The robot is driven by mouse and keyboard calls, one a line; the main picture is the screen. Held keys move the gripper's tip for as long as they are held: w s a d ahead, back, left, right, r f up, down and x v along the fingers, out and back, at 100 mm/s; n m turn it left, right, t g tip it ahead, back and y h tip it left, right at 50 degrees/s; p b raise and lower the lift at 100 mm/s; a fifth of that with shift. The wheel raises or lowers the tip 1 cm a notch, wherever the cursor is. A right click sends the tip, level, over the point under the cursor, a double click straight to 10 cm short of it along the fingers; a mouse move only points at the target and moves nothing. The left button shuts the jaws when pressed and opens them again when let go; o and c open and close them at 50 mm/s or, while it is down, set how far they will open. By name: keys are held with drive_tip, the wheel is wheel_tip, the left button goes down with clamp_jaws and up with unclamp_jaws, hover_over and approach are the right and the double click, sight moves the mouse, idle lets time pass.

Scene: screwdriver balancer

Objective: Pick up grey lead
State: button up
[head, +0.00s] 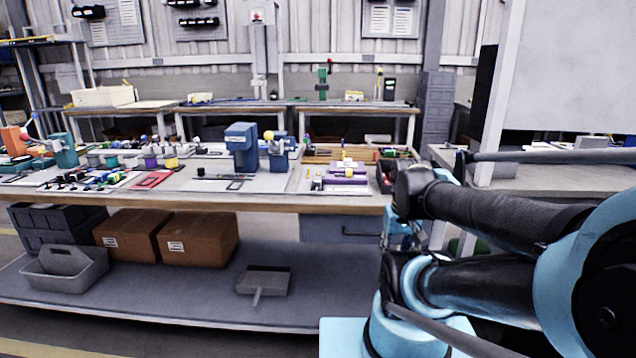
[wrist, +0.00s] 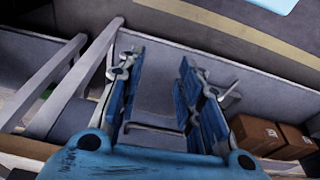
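My gripper (wrist: 158,62) shows in the wrist view with its two blue fingers wide apart and nothing between them. It hangs in front of the workbench (head: 90,199), facing the lower shelf and the drawer front. In the head view the gripper is mostly hidden by my arm at the right. I cannot pick out a grey lead for certain. Many small tools and parts lie on the bench top in the head view, too small to tell apart. A thin dark bar (head: 218,177) lies near the bench's middle. The wrist view shows no bench top items.
Blue-grey machines (head: 241,148) stand on the bench. A purple block (head: 347,170) is at its right part. Below are brown boxes (head: 199,238), a grey tote (head: 66,268) and a dustpan (head: 264,280). A drawer (head: 340,229) hangs under the bench top. A whiteboard (head: 572,65) stands right.

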drive_tip(key=shift+o, duration=0.6)
drive_tip(key=shift+o, duration=0.6)
drive_tip(key=shift+s+r, duration=0.25)
wheel_tip(320, 180, up, 24)
drive_tip(key=g, duration=0.2)
hover_over(317, 180)
drive_tip(key=shift+m, duration=0.3)
drive_tip(key=f, duration=1)
drive_tip(key=shift+s+d+f, duration=0.2)
drive_tip(key=shift+d+f, duration=0.05)
drive_tip(key=shift+f, duration=0.1)
drive_tip(key=shift+a+f, duration=0.15)
drive_tip(key=shift+f, duration=2.5)
drive_tip(key=shift+w, duration=0.1)
clamp_jaws()
